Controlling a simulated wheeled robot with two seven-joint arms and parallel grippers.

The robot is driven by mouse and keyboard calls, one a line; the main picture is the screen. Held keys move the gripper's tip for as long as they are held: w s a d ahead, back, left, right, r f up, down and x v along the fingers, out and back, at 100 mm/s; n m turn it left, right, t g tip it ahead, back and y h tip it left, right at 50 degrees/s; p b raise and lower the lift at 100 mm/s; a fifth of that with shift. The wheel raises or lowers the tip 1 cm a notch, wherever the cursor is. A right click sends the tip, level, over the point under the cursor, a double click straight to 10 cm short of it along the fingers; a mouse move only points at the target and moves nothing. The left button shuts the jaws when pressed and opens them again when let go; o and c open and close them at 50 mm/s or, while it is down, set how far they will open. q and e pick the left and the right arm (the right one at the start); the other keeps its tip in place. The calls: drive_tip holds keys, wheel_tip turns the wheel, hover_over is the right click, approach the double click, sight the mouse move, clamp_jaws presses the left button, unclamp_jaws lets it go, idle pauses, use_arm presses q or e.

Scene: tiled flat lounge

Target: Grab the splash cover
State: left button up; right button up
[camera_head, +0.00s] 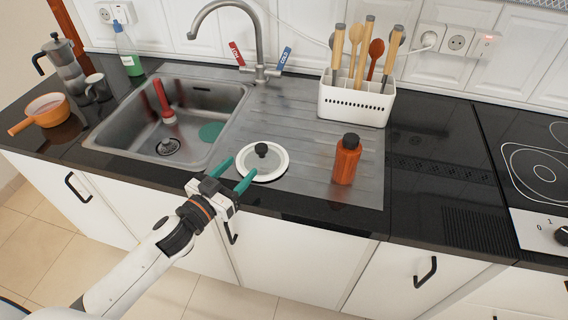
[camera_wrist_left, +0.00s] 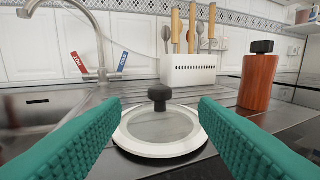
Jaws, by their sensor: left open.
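The splash cover (camera_head: 268,168) is a round lid with a pale rim, a greyish centre and a black knob (camera_head: 261,149). It lies flat on the metal drainboard near the counter's front edge. In the left wrist view the cover (camera_wrist_left: 160,151) sits straight ahead, its black knob (camera_wrist_left: 159,94) upright between my fingers. My left gripper (camera_head: 237,174) is open, its green fingers at the cover's front left edge. The left wrist view also shows the open, empty gripper (camera_wrist_left: 160,118). My right gripper is not in view.
An orange-brown bottle (camera_head: 346,160) stands right of the cover. A white utensil holder (camera_head: 354,103) is behind it. The stove (camera_head: 535,165) is far right. Dark counter between drainboard and stove is clear.

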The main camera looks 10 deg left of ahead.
sight(256, 151)
use_arm(q)
drive_tip(key=shift+w, duration=0.35)
drive_tip(key=x, duration=0.3)
drive_tip(key=p+x, duration=0.1)
drive_tip(key=x, duration=0.1)
drive_tip(key=shift+w+a+f, duration=0.1)
drive_tip(key=shift+a, duration=0.15)
drive_tip(key=shift+x, duration=0.9)
drive_tip(key=x, duration=0.3)
drive_tip(key=p+x, duration=0.1)
drive_tip(key=shift+w+d+f, duration=0.1)
drive_tip(key=shift+d+f, duration=0.25)
drive_tip(key=shift+d, duration=0.1)
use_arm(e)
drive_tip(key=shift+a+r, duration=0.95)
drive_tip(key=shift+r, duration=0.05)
use_arm(q)
drive_tip(key=shift+c, duration=0.2)
drive_tip(key=c, duration=0.9)
drive_tip(key=shift+c, duration=0.5)
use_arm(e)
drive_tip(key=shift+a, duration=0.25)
